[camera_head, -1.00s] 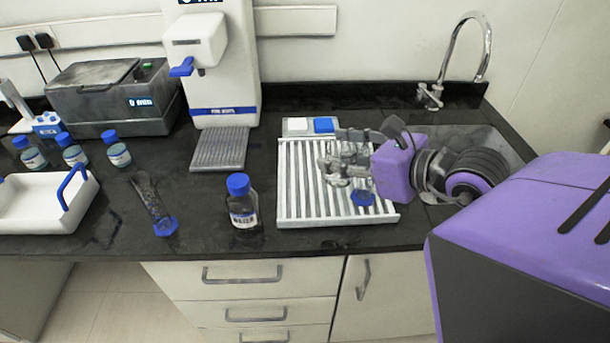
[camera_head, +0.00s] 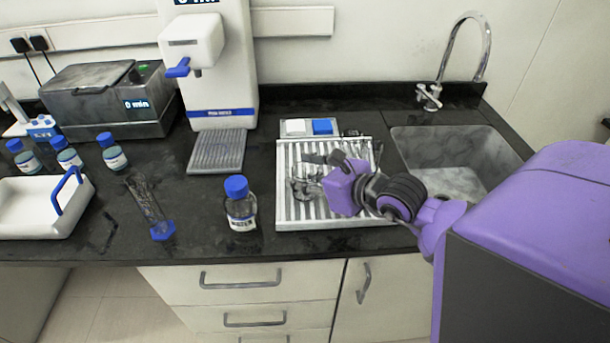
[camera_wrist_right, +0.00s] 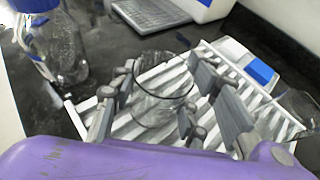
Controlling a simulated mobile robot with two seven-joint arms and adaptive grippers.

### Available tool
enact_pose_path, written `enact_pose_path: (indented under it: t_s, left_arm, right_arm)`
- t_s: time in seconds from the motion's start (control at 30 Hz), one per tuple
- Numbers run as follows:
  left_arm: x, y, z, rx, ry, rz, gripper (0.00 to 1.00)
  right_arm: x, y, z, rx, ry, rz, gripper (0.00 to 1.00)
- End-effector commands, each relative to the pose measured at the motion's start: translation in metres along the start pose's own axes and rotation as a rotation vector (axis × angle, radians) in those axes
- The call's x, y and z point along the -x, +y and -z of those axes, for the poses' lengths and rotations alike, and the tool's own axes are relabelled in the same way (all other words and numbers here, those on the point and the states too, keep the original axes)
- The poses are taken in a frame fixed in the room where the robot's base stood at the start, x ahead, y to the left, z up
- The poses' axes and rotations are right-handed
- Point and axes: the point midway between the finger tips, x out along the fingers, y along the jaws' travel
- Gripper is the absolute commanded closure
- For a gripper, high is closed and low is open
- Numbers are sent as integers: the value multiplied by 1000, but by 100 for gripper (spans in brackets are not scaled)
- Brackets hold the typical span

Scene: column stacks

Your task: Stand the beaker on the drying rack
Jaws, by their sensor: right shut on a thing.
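The beaker (camera_wrist_right: 158,100) is clear glass and sits between the two fingers of my right gripper (camera_wrist_right: 168,98) in the right wrist view. The gripper is shut on it, and the beaker's dark rim shows. The white slatted drying rack (camera_wrist_right: 203,72) lies beneath it; I cannot tell whether the beaker's base touches the slats. In the head view my right gripper (camera_head: 308,178) is over the left-middle part of the drying rack (camera_head: 281,217), and the beaker is hard to make out there. My left gripper is not in view.
A blue-capped bottle (camera_head: 240,207) stands just left of the rack. A clear cylinder with a blue base (camera_head: 162,230) is farther left, beside a white tray (camera_head: 45,228). A dispenser (camera_head: 220,75) stands behind. The sink (camera_head: 450,160) is at right. Clear glass shows at the wrist view's right edge.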

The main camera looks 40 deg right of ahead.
Motion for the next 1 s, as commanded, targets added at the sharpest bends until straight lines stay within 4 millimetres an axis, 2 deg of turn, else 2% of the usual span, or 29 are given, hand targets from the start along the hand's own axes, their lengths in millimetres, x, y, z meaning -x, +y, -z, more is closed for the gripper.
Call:
enact_pose_path:
  t_s: [0.33, 0.37, 0.5, 0.87, 1.0]
  left_arm:
    - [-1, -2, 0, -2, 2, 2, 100]
    - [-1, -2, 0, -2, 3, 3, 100]
    - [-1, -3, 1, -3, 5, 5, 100]
    - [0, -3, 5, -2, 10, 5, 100]
    - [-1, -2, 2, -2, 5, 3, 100]
  right_arm:
    - [-1, 0, 3, -1, 0, 0, 84]
    - [-1, 0, 4, 0, 0, 0, 56]
    - [-1, 0, 2, 1, -1, 0, 39]
    - [1, 0, -2, 2, -2, 0, 39]
    - [16, -1, 1, 0, 2, 2, 39]
